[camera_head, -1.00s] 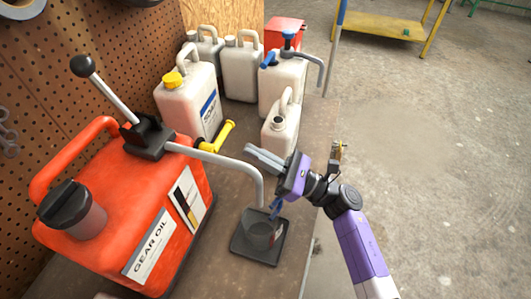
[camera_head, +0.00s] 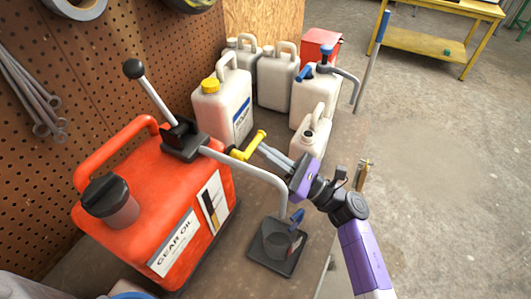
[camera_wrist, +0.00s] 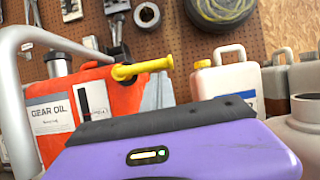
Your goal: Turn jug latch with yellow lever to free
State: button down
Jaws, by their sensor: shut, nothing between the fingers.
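The orange gear oil jug (camera_head: 150,205) stands on the bench at the left, with a black pump and grey spout on top. A yellow lever (camera_head: 250,145) sticks out from its right side; its round handle points toward the upper right. In the wrist view the yellow lever (camera_wrist: 145,67) runs nearly level to the right from its pivot on the orange jug (camera_wrist: 108,97). My gripper (camera_head: 262,152) is shut and empty, its grey fingertips close beside the lever. I cannot tell whether they touch it. In the wrist view the fingers (camera_wrist: 158,93) show below the handle, partly hidden by my gripper's body.
Several pale jugs stand behind, including one with a yellow cap (camera_head: 222,105) and a small open one (camera_head: 311,135) just right of my gripper. The grey spout (camera_head: 245,170) arches below my fingers to a dark measuring cup (camera_head: 277,240) on a black tray. A pegboard (camera_head: 100,70) closes the left.

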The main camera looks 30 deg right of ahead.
jog(key=shift+r+n+b, duration=0.1)
jog(key=shift+n+b, duration=0.3)
jog(key=shift+w+d+n+g+y+b, duration=0.15)
jog(key=shift+n+g+y+b, duration=0.15)
jog(key=shift+b, duration=0.2)
notch_tip(320, 180, up, 9)
jog(key=s+a+n+g+y+b, duration=0.1)
jog(key=n+g+b, duration=0.8)
jog(key=n+b, duration=1.2)
jog(key=shift+s+a+n+b, duration=0.3)
jog(key=shift+s+a+b, duration=0.4)
jog(key=shift+b, duration=2.75)
jog(key=shift+w+a+r, duration=0.1)
jog(key=shift+a, duration=0.1)
